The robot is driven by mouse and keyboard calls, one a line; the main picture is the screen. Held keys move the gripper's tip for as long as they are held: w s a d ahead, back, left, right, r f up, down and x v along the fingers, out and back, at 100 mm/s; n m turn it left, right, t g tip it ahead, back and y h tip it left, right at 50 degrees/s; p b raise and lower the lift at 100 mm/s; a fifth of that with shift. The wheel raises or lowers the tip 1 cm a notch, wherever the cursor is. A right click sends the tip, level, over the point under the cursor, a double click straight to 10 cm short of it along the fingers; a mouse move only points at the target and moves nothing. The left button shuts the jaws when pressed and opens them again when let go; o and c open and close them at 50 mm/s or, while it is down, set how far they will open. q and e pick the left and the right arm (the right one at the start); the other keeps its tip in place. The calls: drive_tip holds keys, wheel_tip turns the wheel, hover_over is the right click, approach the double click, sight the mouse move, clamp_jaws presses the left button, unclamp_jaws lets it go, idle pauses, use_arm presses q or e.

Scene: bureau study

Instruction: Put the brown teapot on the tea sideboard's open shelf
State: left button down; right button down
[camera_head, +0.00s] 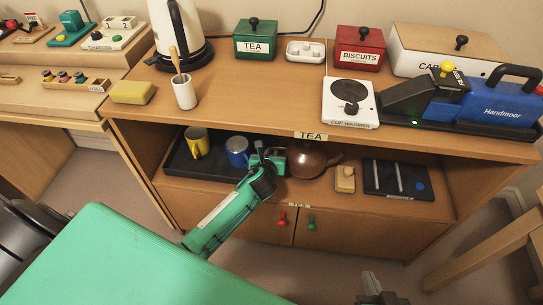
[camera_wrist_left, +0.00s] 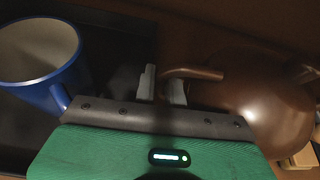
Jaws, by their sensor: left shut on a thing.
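The brown teapot (camera_head: 309,163) is inside the open shelf (camera_head: 290,193) of the tea sideboard, right of the blue mug. Its spout points right in the head view. I cannot tell whether its base touches the shelf board. My left gripper (camera_head: 270,162) reaches into the shelf from the front and is shut on the teapot's handle. In the left wrist view the handle (camera_wrist_left: 205,73) passes between the fingertips (camera_wrist_left: 162,85), and the round body (camera_wrist_left: 265,100) is to the right. My right gripper (camera_head: 380,290) is low at the bottom edge, away from the sideboard; its jaws are unclear.
A yellow mug (camera_head: 196,142) and blue mug (camera_head: 237,151) stand on a dark tray (camera_head: 178,163) left of my gripper. Right of the teapot are a small wooden item (camera_head: 345,179) and a black board (camera_head: 398,180). The sideboard top (camera_head: 255,100) overhangs the shelf.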

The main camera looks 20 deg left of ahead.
use_arm(q)
drive_tip(key=shift+f, duration=0.2)
drive_tip(key=c, duration=1.5)
unclamp_jaws()
drive_tip(key=shift+f, duration=0.1)
